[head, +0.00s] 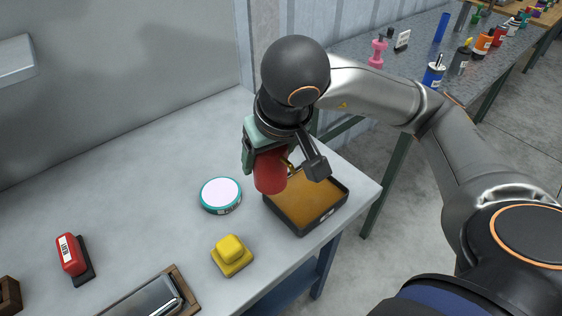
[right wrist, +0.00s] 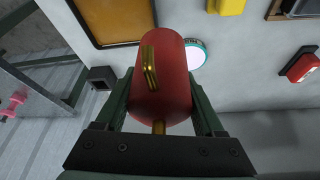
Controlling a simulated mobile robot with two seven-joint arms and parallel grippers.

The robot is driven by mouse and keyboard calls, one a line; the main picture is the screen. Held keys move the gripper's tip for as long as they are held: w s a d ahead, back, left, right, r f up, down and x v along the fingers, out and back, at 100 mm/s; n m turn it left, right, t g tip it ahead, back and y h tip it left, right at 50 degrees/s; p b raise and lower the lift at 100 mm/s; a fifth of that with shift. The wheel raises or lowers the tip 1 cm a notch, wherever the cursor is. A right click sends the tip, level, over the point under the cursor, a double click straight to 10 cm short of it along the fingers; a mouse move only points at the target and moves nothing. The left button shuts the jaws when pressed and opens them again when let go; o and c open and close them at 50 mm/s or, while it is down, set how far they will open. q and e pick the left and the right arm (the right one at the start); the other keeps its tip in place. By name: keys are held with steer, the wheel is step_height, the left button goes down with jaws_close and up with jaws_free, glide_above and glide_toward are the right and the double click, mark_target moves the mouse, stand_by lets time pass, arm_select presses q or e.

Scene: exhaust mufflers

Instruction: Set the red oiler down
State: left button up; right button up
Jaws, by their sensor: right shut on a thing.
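The red oiler (head: 270,172) is a red cylinder with brass fittings, held in my right gripper (head: 268,150). The gripper is shut on it, with a finger on each side of its body. In the right wrist view the oiler (right wrist: 172,85) fills the middle between the fingers (right wrist: 160,95). In the head view it hangs at the left rear edge of a dark tray with an orange-brown inside (head: 330,214). I cannot tell whether it touches the tray or the table. My left gripper is not in view.
On the grey table (head: 140,170) are a round teal-rimmed tin (head: 220,194), a yellow block-like object (head: 231,254), a red labelled object (head: 71,256) and a wooden tray with a metal piece (head: 158,297). The table's left and back are clear. A second bench (head: 400,62) holds several bottles.

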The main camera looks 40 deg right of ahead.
steer(key=w+d+f, duration=0.2)
steer(key=w, duration=0.1)
steer(key=w+d+f, duration=0.5)
steer(key=w+f, duration=0.1)
steer(key=shift+w+d+f, duration=0.2)
steer(key=shift+w+d, duration=0.1)
steer(key=shift+w, duration=0.05)
steer(key=shift+w+d+f, duration=0.1)
steer(key=shift+w+f, duration=0.05)
steer(key=shift+f, duration=0.05)
steer(key=shift+s+p+x, duration=0.2)
steer(key=shift+x, duration=0.75)
steer(key=shift+s+p+x, duration=0.15)
steer(key=shift+s+x, duration=0.05)
steer(key=shift+x, duration=0.8)
steer(key=shift+d+f, duration=0.1)
steer(key=shift+f, duration=0.05)
steer(key=shift+f, duration=0.1)
steer(key=o, duration=1.5)
steer(key=shift+s, duration=0.1)
